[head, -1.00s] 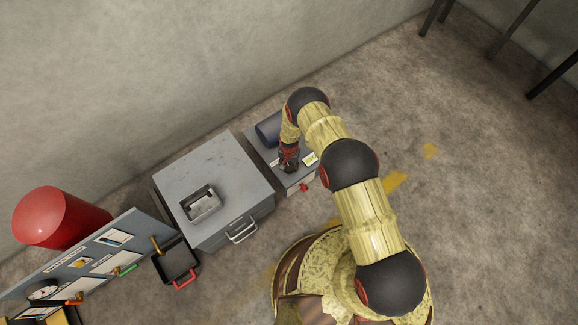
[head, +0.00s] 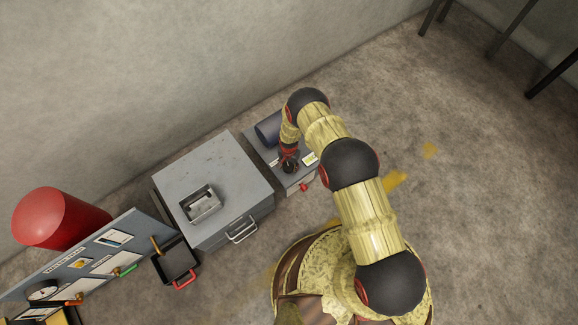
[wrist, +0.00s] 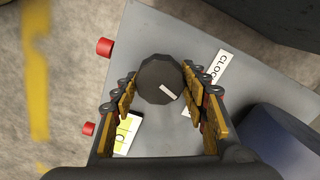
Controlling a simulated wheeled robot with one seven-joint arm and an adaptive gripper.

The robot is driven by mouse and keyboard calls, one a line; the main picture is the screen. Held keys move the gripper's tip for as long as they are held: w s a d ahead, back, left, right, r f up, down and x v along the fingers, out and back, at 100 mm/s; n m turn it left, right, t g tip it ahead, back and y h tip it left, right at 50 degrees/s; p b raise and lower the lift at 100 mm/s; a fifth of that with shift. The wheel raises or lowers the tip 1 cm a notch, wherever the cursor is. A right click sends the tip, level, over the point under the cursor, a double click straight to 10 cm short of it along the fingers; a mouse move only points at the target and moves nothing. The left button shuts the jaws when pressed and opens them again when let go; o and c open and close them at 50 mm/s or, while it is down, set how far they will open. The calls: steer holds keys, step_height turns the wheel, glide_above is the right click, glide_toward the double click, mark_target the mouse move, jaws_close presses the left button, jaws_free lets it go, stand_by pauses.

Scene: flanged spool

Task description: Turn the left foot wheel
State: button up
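A dark faceted knob (wrist: 160,79) with a pale pointer mark sits on a grey panel (wrist: 183,35) in the wrist view. My gripper (wrist: 158,80) is over it, with one finger on each side of the knob. The fingertips are very close to its sides; I cannot tell whether they touch it. In the head view my gripper (head: 289,164) is at the low grey unit (head: 297,181), where my gripper hides the knob. No foot wheel is labelled as left in the views.
Two red parts, one upper (wrist: 105,47) and one lower (wrist: 88,128), stick out from the panel's edge. A dark blue cylinder (head: 268,130) lies on the unit's far side. A larger grey box (head: 215,170) stands close on the left. Open floor lies to the right.

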mark_target(289, 165)
steer(key=o, duration=0.3)
step_height(289, 165, up, 12)
stand_by(0.8)
stand_by(0.5)
